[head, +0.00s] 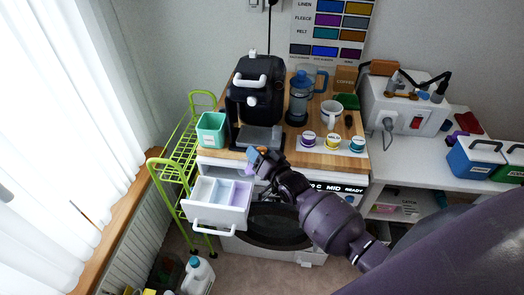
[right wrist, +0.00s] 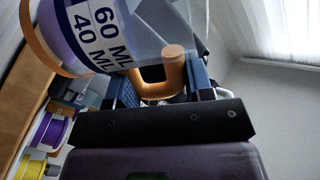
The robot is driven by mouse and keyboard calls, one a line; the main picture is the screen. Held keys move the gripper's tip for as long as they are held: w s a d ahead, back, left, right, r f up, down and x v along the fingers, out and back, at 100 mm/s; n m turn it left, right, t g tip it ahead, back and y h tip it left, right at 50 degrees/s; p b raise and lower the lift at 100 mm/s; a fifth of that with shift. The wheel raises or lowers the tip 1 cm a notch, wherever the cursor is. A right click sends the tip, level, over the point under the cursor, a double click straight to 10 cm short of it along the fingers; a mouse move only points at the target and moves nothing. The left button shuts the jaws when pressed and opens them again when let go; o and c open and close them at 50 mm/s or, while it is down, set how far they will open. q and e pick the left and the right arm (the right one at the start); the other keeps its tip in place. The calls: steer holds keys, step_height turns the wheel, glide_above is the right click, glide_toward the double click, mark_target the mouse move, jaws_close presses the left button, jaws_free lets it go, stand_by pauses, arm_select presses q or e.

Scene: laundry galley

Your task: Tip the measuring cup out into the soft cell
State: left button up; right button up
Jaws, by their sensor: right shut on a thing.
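My right gripper (head: 261,160) is shut on the measuring cup and holds it by its orange handle, seen between the fingers in the right wrist view (right wrist: 163,80). The measuring cup (right wrist: 95,35) is clear with an orange rim and dark blue 60 ML and 40 ML marks. In the head view my gripper mostly hides it, above the back right of the open drawer (head: 213,217). The drawer has a white left cell (head: 202,190), a pale blue middle cell (head: 222,191) and a lilac right cell (head: 241,193). I cannot read which is soft. My left gripper is not in view.
A washer (head: 272,228) stands below the wooden counter (head: 325,158). A black coffee machine (head: 257,95) and a teal bin (head: 211,128) are close behind the drawer. A green rack (head: 177,165) stands at its left. A white jug (head: 197,275) is on the floor.

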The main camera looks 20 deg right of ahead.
steer(key=a+n, duration=0.1)
steer(key=n, duration=0.1)
steer(key=a+n, duration=0.1)
steer(key=n, duration=0.1)
steer(key=shift+s+a+f, duration=0.15)
steer(key=shift+s, duration=0.05)
steer(key=shift+s+a+r+n, duration=0.15)
steer(key=shift+a+n, duration=0.4)
steer(key=shift+n, duration=0.3)
steer(key=shift+s+a+r+n, duration=0.1)
steer(key=shift+a+n, duration=0.5)
steer(key=shift+n, duration=0.2)
steer(key=shift+s+a+r+n, duration=0.15)
steer(key=shift+a+n, duration=0.4)
steer(key=shift+n, duration=0.3)
